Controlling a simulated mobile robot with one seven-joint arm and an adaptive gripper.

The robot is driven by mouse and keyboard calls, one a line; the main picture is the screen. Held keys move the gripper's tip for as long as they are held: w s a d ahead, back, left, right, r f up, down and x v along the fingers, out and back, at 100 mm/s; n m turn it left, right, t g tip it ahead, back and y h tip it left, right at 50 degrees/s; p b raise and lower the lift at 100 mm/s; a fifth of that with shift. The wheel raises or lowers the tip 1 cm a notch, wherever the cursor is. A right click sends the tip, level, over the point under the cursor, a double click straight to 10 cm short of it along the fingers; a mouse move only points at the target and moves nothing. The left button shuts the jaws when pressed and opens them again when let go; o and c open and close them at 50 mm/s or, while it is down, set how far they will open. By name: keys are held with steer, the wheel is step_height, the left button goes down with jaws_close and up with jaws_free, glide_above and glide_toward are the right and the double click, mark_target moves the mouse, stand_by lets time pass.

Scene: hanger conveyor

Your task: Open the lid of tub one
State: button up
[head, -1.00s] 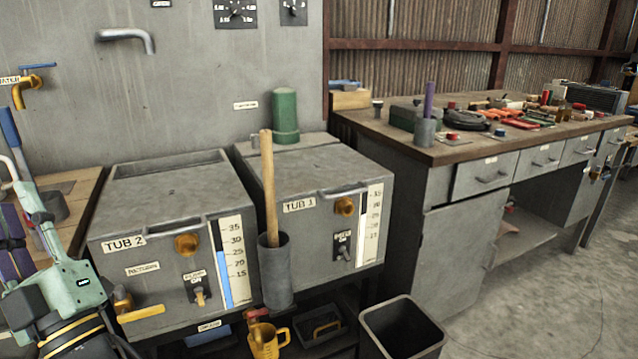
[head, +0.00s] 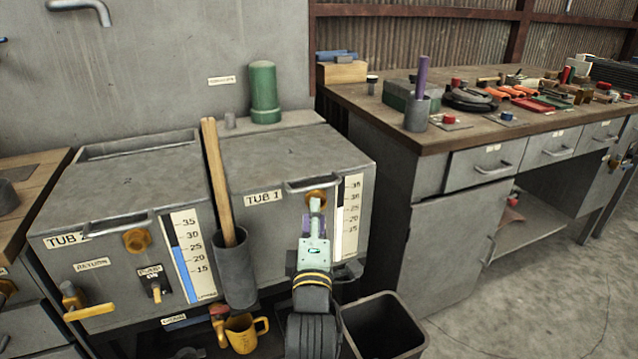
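Tub 1 (head: 258,228) is a grey metal box with a "TUB 1" label on its front. Its flat lid (head: 280,155) is down and shut. A grey bar handle (head: 313,184) sits at the lid's front edge, above a round brass knob (head: 316,198). My gripper (head: 314,212) is in front of the tub's right half, just below the handle and apart from it as far as I can see. My pale green wrist hides part of the front and its switch. The fingers are small and partly hidden, so their opening is unclear.
Tub 2 (head: 110,190) stands to the left, also lidded. A wooden stick rises from a dark cylinder holder (head: 235,275) between the tubs. A green cylinder (head: 264,92) stands behind tub 1. A grey bin (head: 382,328) is below right; a cluttered workbench (head: 440,145) is at right.

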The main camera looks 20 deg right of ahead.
mark_target(315, 187)
steer(key=p+x, duration=0.1)
steer(key=x, duration=0.8)
steer(key=shift+w+p, duration=0.1)
steer(key=shift+p, duration=0.2)
jaws_close()
stand_by(0.4)
